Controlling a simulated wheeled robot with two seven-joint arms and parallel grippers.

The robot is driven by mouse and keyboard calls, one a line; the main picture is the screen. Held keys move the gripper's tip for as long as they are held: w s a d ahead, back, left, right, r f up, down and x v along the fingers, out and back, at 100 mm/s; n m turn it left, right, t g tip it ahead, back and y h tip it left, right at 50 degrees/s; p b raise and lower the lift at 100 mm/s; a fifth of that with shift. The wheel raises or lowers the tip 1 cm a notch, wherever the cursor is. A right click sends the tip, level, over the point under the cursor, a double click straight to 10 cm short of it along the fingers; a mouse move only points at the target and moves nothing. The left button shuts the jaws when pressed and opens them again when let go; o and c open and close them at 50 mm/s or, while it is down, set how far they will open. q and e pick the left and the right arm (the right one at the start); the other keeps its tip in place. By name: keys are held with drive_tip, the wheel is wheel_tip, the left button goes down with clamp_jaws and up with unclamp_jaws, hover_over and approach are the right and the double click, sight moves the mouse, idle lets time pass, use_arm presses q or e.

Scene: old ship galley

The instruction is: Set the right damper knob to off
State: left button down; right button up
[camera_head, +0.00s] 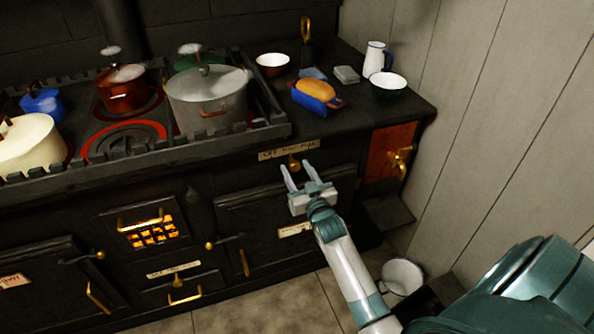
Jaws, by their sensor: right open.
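The right damper knob (294,164) is a small brass knob on the dark stove front, just below a tan paper label (288,149) with handwritten words too small to read surely. My right gripper (296,167) is open, its two pale fingers pointing up at the stove front, one on each side of the knob in the picture. I cannot tell whether the fingers touch the knob. Which setting the knob points to is too small to tell. My left gripper is out of view.
Pots, including a large grey pot (208,98), stand on the railed stove top. Bread in a blue holder (318,97), bowls and a white jug (375,59) stand on the right. An oven door (265,225) lies below the gripper. A white bucket (402,277) stands on the floor near the wall.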

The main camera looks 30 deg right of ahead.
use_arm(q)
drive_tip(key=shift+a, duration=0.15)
